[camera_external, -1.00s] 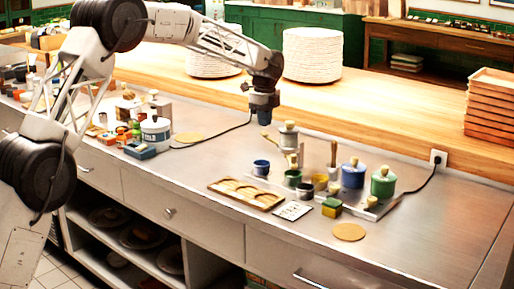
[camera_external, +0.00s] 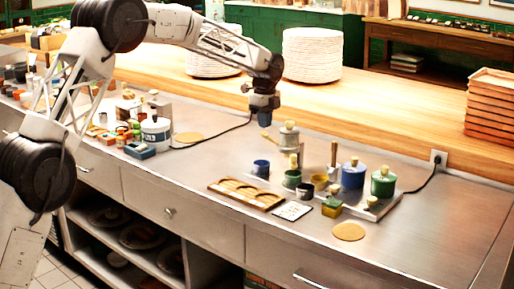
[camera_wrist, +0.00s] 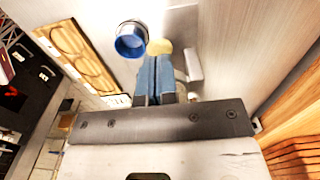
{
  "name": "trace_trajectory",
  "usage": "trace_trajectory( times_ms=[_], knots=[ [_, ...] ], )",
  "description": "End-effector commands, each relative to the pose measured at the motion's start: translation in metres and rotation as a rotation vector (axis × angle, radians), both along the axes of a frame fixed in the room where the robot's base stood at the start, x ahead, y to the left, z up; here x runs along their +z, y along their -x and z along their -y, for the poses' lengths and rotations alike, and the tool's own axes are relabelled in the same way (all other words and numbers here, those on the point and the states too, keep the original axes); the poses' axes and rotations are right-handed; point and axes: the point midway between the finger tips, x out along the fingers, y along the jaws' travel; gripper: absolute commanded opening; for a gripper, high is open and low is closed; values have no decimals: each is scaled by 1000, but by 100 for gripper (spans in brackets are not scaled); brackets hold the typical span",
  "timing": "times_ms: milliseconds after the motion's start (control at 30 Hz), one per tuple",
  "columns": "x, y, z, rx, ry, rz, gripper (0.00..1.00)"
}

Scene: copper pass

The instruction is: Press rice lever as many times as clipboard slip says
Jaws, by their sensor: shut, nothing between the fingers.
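A grey metal dispenser (camera_external: 289,138) with a pale top knob stands on the steel counter. A short yellow lever (camera_external: 266,136) sticks out at its left. My gripper (camera_external: 264,124) is shut and empty, pointing down just above the lever. In the wrist view the blue fingers (camera_wrist: 155,78) are together, and a yellow round tip (camera_wrist: 158,47) shows just beyond them; I cannot tell whether they touch.
A blue cup (camera_external: 261,168) stands just in front of the dispenser. A wooden tray with round hollows (camera_external: 246,194) lies nearer the front. Blue (camera_external: 353,174) and green (camera_external: 383,182) lidded pots stand to the right. The counter's right end is clear.

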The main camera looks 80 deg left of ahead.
Motion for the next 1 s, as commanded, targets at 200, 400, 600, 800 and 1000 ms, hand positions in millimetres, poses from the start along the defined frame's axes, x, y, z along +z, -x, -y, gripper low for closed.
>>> trace_trajectory(
  times_ms=[200,400,600,800,1000],
  knots=[
    [-6,0,0,0,1,-1,0],
    [-10,0,0,0,0,0,0],
    [-15,0,0,0,-1,1,0],
    [-20,0,0,0,-1,1,0],
    [-25,0,0,0,0,0,0]
  ],
)
